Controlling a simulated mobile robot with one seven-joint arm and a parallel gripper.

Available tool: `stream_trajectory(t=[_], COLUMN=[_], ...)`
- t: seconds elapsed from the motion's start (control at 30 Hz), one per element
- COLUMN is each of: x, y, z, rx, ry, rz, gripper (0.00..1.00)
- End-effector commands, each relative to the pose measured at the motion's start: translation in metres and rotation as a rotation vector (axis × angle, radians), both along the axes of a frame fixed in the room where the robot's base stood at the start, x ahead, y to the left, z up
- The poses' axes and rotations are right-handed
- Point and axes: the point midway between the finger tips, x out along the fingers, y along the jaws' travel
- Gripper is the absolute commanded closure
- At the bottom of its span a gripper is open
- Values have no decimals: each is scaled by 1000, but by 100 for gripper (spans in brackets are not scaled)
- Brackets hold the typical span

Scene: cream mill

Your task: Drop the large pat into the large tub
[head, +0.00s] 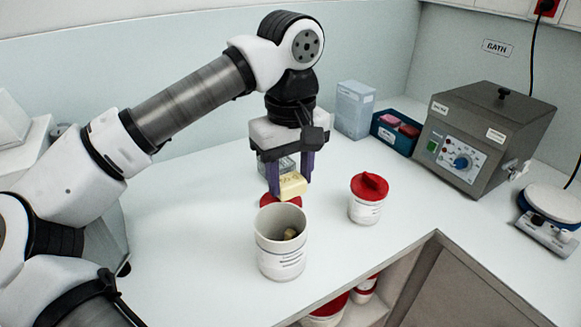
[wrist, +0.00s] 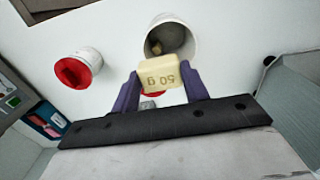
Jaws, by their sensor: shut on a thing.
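The open white tub (head: 281,262) stands upright on the counter, in front of and below the pat in the head view. In the wrist view the tub (wrist: 188,46) opens just beyond the pat, which is not over the middle of its mouth. A small brownish-yellow lump (head: 290,234) lies inside the tub.
A red lid (head: 268,199) lies behind the tub, partly hidden. A smaller red-lidded tub (head: 366,208) stands to the right. A grey bath unit (head: 483,135), a blue tray (head: 396,132) and a scale (head: 548,215) are farther right. The counter's front edge is close.

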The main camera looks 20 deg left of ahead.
Motion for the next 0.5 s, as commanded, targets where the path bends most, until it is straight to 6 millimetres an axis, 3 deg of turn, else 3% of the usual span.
stream_trajectory(t=[0.13,0.47,0.5], x=[0,0,0], y=[0,0,0], z=[-17,-19,-19], rx=[1,1,1], ry=[0,-1,-1], rz=[0,0,0], gripper=[78,78,50])
